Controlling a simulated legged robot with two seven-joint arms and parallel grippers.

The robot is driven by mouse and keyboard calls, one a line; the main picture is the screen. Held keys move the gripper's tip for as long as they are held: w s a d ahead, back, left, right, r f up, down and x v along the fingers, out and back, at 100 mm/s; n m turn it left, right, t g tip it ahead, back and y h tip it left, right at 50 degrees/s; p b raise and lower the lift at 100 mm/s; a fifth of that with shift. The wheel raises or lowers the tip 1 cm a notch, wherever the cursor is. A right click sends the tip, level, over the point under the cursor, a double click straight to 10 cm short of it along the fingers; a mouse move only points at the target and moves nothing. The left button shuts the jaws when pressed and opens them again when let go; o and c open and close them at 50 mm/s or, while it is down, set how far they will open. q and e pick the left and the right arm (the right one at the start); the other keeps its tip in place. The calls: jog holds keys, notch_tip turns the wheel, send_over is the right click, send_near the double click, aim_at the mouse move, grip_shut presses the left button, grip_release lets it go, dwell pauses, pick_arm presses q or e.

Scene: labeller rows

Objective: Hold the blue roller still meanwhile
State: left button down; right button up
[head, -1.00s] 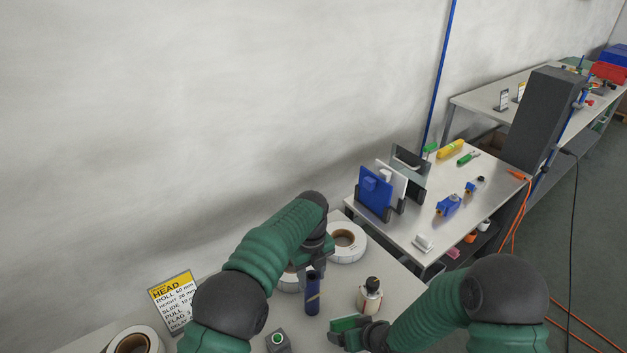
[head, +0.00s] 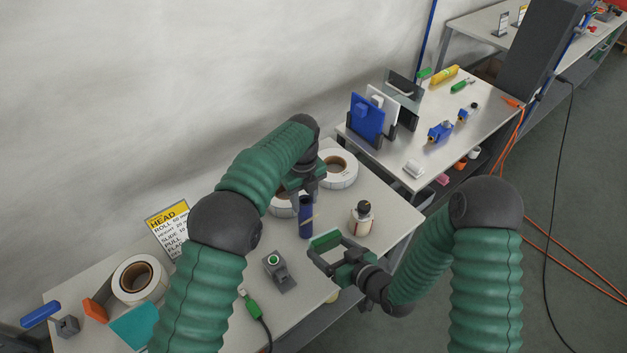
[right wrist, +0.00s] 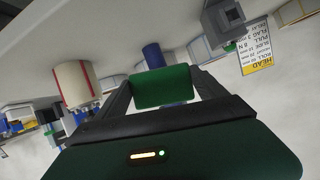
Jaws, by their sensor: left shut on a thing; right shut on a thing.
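The blue roller (head: 306,222) stands upright on the bench, a dark blue cylinder with its top between the fingers of my left gripper (head: 306,193). The left gripper is shut on it from above. It also shows in the right wrist view (right wrist: 153,55), behind the green piece. My right gripper (head: 325,243) is low over the front of the bench, shut on a flat green piece (right wrist: 162,87) held across its fingertips. The green piece is close to the roller in the head view; I cannot tell whether they touch.
A dark-capped bottle (head: 362,219) stands right of the roller. White label rolls (head: 340,178) lie behind it. A grey block with a green button (head: 277,271) and a yellow-topped HEAD sign (head: 168,222) are to the left. A second bench (head: 440,150) stands at the right.

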aim_at(327, 234)
jog(key=shift+s+a+f+t, duration=0.15)
jog(key=shift+f+t, duration=0.25)
jog(key=shift+f, duration=0.5)
jog(key=shift+w+a, duration=0.2)
jog(key=shift+w, duration=0.2)
jog(key=w, duration=0.1)
jog(key=w+a, duration=0.2)
jog(key=w, duration=0.1)
jog(key=shift+a, duration=0.25)
jog(key=r, duration=0.4)
jog(key=shift+w+d, duration=0.2)
jog(key=shift+d, duration=0.15)
jog(key=shift+w+d+f, duration=0.1)
jog(key=shift+d+f, duration=0.1)
jog(key=shift+f, duration=1.8)
jog(key=shift+w+a, duration=0.3)
jog(key=shift+w, duration=0.25)
